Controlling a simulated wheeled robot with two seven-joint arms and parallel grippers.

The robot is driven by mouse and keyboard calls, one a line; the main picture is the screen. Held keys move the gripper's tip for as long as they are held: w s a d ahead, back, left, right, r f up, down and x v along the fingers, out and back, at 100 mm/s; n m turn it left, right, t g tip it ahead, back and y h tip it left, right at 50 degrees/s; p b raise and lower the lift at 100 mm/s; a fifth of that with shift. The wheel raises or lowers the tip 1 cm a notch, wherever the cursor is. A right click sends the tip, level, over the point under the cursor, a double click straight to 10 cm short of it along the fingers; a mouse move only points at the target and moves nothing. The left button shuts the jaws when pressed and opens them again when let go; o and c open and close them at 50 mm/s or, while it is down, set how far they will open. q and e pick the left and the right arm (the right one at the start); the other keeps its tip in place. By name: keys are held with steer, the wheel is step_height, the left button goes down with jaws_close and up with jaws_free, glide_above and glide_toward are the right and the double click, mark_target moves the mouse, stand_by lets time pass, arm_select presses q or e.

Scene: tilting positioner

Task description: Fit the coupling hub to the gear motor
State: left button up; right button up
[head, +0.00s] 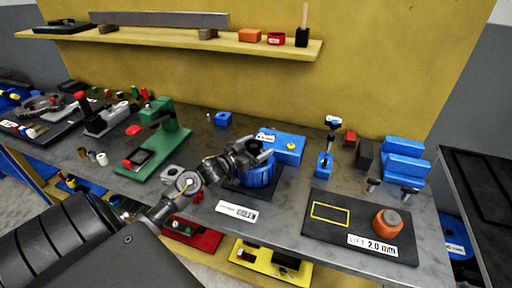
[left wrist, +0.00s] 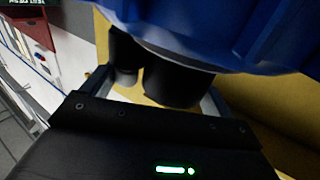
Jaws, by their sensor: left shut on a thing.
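A round blue body (head: 262,178), which looks like the gear motor, stands on a dark base plate at the middle of the bench. It also fills the top of the left wrist view (left wrist: 235,35), very close. My left gripper (head: 252,154) is at its upper side, shut on a dark cylindrical part (left wrist: 172,86). Whether this part belongs to the blue body or is the coupling hub, I cannot tell. A second dark cylinder (left wrist: 123,58) shows beside it. An orange round piece with a grey top (head: 388,222) sits on a dark mat at the right. My right gripper is out of view.
The dark mat (head: 330,236) bears a yellow outlined rectangle and a "LIFT 2.0 mm" label. A blue box (head: 284,146) stands behind the motor, and blue blocks (head: 404,160) at the right. A green stand (head: 160,140) is left. A shelf (head: 180,38) runs above.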

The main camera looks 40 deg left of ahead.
arm_select(q)
steer(key=o, duration=1.3)
steer(key=shift+r, duration=0.1)
steer(key=shift+s, duration=0.1)
steer(key=shift+s+f, duration=0.25)
steer(key=shift+s+a+r+b, duration=0.1)
steer(key=shift+s+a+b, duration=0.3)
steer(key=shift+s, duration=1.3)
steer(key=shift+s+a+r+b, duration=0.15)
steer(key=shift+s+b, duration=0.4)
steer(key=shift+s, duration=1.1)
steer(key=shift+s+a+b, duration=0.35)
steer(key=shift+s+b, duration=0.1)
steer(key=shift+s, duration=1.25)
